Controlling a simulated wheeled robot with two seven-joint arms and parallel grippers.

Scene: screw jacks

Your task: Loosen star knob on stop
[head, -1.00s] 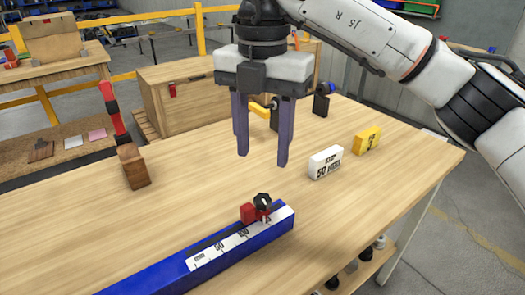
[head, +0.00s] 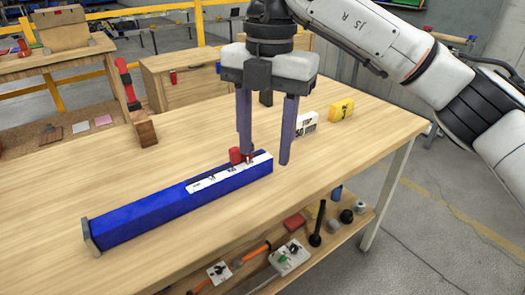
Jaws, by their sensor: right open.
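The red stop (head: 235,156) sits on the blue rail (head: 150,212), near the rail's right end, beside a white scale strip (head: 205,183). The stop's black star knob is hidden behind my right gripper's left finger. My right gripper (head: 265,160) points down with its fingers apart. In the picture its left finger overlaps the right side of the stop, and its right finger is just past the rail's end. I cannot tell whether a finger touches the knob. My left gripper is out of view.
A white block (head: 307,126) marked STOP 50 and a yellow block (head: 341,110) stand behind the gripper. A wooden block with a red-handled tool (head: 145,128) is at the back left. A lower shelf holds a white box (head: 290,257) and several tools. The front left tabletop is clear.

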